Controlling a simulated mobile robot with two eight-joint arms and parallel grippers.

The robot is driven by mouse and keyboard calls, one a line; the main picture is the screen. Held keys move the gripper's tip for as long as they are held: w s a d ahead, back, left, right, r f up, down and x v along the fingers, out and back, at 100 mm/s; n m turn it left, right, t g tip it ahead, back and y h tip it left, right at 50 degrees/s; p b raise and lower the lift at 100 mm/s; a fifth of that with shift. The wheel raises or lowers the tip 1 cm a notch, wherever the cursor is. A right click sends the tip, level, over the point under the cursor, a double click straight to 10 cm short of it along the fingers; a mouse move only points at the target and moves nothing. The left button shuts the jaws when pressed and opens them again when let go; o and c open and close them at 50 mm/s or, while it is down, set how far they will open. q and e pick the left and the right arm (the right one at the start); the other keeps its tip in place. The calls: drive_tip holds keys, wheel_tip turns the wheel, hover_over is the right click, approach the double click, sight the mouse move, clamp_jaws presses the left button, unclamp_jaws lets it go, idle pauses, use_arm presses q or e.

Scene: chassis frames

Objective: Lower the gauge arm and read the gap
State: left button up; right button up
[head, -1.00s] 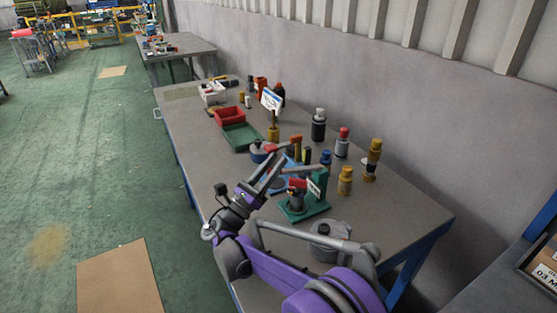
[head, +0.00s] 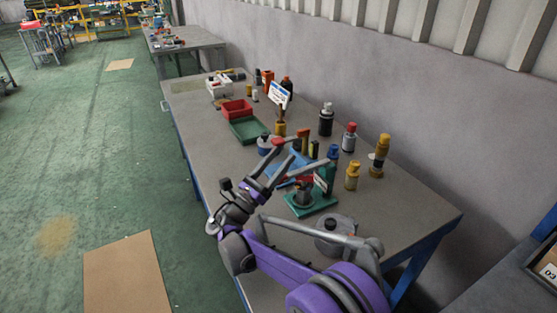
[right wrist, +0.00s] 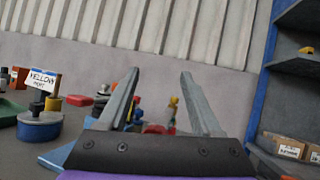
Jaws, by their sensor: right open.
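The gauge stand has a green base (head: 312,206) and a green upright (head: 326,178) with a small white label, on the workbench. A grey bar (head: 306,167), seemingly the gauge arm, runs left from the upright's top, sloping down to the left. A dark part with red on it sits on the base below. The gap itself cannot be read. My right gripper (head: 280,156) is open and empty, left of the stand, with its fingertips above the bench. In the right wrist view its two fingers (right wrist: 158,76) are wide apart, with red and yellow items beyond. My left gripper is not in view.
A grey round lidded tin (head: 333,226) stands in front of the stand, close to my right arm. Several bottles, including a yellow one (head: 352,176), stand to the right. Red (head: 237,108) and green (head: 246,130) trays lie farther back. The bench's left stretch is clear.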

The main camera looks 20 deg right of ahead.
drive_tip(key=shift+s+a+f, duration=0.1)
drive_tip(key=v, duration=1)
drive_tip(key=shift+a+f+b, duration=0.15)
drive_tip(key=shift+a+b, duration=0.1)
drive_tip(key=shift+b, duration=0.1)
